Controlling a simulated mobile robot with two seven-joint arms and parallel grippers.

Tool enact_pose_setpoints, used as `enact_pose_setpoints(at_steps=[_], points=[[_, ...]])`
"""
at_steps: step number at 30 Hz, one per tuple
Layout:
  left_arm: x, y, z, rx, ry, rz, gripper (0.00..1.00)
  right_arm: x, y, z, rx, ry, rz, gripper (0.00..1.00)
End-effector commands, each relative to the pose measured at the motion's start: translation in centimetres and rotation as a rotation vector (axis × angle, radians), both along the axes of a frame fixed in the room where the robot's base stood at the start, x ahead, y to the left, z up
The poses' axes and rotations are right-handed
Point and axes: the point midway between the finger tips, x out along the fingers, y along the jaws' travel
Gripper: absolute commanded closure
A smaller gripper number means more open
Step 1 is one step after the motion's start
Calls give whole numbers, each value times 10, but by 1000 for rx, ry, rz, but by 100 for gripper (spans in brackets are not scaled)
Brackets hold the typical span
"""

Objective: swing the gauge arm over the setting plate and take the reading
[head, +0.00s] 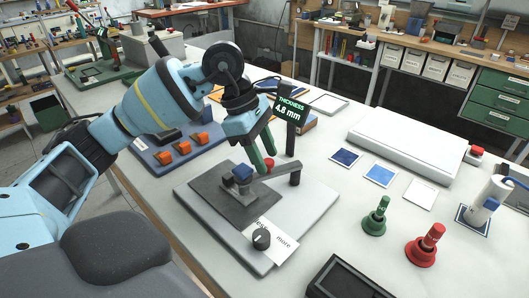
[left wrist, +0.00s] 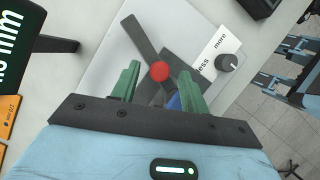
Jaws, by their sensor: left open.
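The thickness gauge stands on a grey base plate (head: 310,205) with a dark square plate (head: 212,192) on it. A blue block (head: 242,172) sits on a small grey seat above the dark plate. The gauge arm (head: 286,174) is a dark bar with a red knob (head: 268,163); the knob also shows in the left wrist view (left wrist: 160,71). The display (head: 288,110) reads THICKNESS 4.8 mm. My left gripper (head: 263,158) is open, its green fingers pointing down at the red knob, which appears between them in the left wrist view (left wrist: 158,85). Contact cannot be told. My right gripper is not in view.
A less/more dial (head: 262,239) sits at the base plate's front. A blue tray with orange blocks (head: 182,149) lies behind left. Green (head: 375,218) and red (head: 424,247) handled pieces stand at right, near several flat squares (head: 381,175). A black tray (head: 350,280) is in front.

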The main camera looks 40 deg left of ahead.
Motion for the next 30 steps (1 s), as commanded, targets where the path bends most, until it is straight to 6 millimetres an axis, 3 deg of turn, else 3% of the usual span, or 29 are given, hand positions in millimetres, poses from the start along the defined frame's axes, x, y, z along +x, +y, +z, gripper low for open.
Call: enact_pose_setpoints(at_steps=[9, 20, 30], points=[[0, -1, -2, -1, -1, -1, 55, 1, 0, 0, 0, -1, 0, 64], [0, -1, -2, -1, -1, -1, 100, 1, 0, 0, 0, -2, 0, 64], [-1, -1, -2, -1, -1, -1, 100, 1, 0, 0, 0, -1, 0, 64]])
